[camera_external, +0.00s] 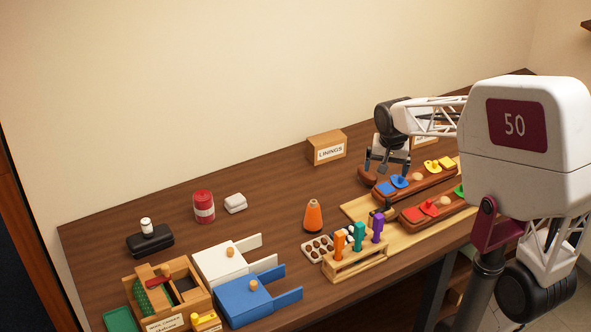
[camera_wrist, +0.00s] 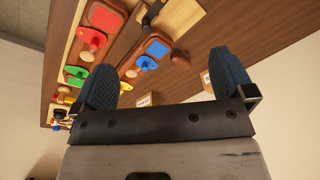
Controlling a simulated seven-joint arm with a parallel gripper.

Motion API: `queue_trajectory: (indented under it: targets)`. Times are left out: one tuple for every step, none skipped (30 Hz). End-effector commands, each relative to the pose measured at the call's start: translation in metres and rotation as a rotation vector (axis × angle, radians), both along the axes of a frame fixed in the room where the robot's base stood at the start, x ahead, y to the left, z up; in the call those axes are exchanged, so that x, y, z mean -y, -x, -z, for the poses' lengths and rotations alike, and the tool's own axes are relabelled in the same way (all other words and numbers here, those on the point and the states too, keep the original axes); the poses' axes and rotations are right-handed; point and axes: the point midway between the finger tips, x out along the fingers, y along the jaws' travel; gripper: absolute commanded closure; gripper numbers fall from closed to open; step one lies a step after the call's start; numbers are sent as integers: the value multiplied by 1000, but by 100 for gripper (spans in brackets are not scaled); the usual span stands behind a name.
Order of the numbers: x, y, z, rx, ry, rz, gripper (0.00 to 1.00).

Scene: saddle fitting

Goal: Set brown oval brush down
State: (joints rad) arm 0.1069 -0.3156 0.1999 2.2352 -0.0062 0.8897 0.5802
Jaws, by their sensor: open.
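A brown oval piece, which looks like the brush, lies on the table (camera_external: 120,221) behind the left end of the blue-topped tray. In the external view only its edge (camera_external: 366,178) shows, just below my gripper's left finger. In the wrist view the brown oval piece (camera_wrist: 180,59) lies beyond the fingers, apart from them. My gripper (camera_external: 384,170) is open, fingers down, above the table's back part. In the wrist view my gripper (camera_wrist: 165,78) has wide-spread blue-grey pads with nothing between them. I cannot tell the exact height of the fingers above the brush.
Brown trays with blue (camera_external: 399,181), yellow and red (camera_external: 425,210) pieces stand close on the right. A LININGS box (camera_external: 327,148) stands behind left. The table between box and red can (camera_external: 204,207) is mostly clear.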

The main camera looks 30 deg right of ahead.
Motion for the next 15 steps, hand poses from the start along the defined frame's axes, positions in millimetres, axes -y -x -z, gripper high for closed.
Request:
queue_trajectory:
  targets:
    - [5,-13,5,-9,-5,38,0]
    - [7,-20,8,-12,-8,62,0]
    - [11,-29,11,-16,-13,94,0]
    - [14,-36,14,-19,-15,119,0]
    - [17,-43,17,-21,-18,144,0]
    - [21,-52,21,-26,-22,177,0]
    - [24,-59,24,-30,-25,202,0]
    - [26,-66,28,-32,-28,227,0]
    - [30,-74,32,-37,-31,260,0]
    - [33,-81,36,-40,-33,284,0]
    - [37,-88,39,-43,-36,309,0]
    - [41,-97,45,-48,-39,343,0]
    - [44,-103,49,-51,-42,368,0]
    - [48,-109,53,-56,-44,392,0]
    - [52,-118,59,-60,-47,424,0]
